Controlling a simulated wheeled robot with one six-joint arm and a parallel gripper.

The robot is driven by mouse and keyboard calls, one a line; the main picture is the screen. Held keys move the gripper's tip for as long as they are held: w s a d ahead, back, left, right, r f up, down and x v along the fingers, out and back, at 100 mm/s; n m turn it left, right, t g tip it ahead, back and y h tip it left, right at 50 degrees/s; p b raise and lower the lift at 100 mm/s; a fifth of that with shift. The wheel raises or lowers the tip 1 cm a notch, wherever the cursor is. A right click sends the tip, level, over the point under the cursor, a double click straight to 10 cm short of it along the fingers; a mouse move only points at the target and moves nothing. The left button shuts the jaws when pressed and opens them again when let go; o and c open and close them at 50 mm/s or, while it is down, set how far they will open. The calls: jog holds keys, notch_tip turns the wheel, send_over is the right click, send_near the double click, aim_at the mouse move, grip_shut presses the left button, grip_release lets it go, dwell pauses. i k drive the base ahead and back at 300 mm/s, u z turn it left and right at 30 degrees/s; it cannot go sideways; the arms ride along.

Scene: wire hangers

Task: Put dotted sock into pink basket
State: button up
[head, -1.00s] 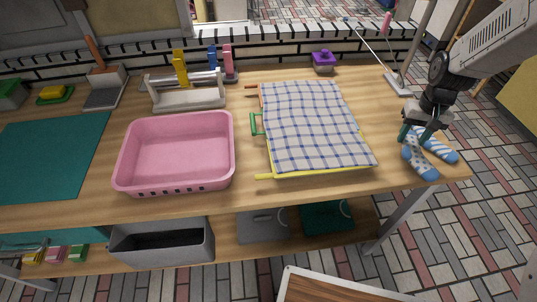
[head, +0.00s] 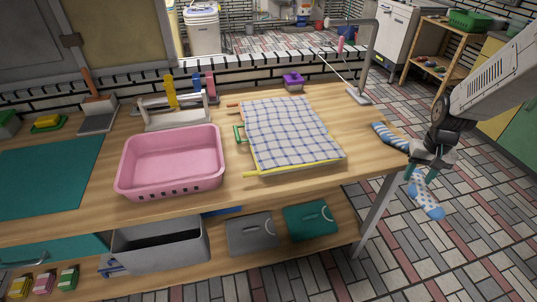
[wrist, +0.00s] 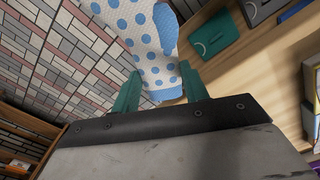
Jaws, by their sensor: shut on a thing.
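The dotted sock (head: 424,192), white with blue dots and a blue toe, hangs from my gripper (head: 421,171) off the table's right end, above the tiled floor. In the wrist view my gripper (wrist: 158,85) has its green fingers on either side of the dotted sock (wrist: 150,48), shut on it. The pink basket (head: 185,186) stands on the table, left of the middle, and looks empty. A second blue-and-white patterned sock (head: 388,137) lies at the table's right edge, just behind and left of my gripper.
A checked cloth on a yellow-edged rack (head: 285,130) lies between the basket and my gripper. Behind are a small purple object (head: 293,81) and a white holder (head: 172,115). A teal mat (head: 45,180) lies left. A grey bin (head: 160,250) stands on the lower shelf.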

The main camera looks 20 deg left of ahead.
aim_at(177, 180)
jog(key=z, duration=1.85)
jog(key=k, duration=2.05)
jog(key=u, duration=1.25)
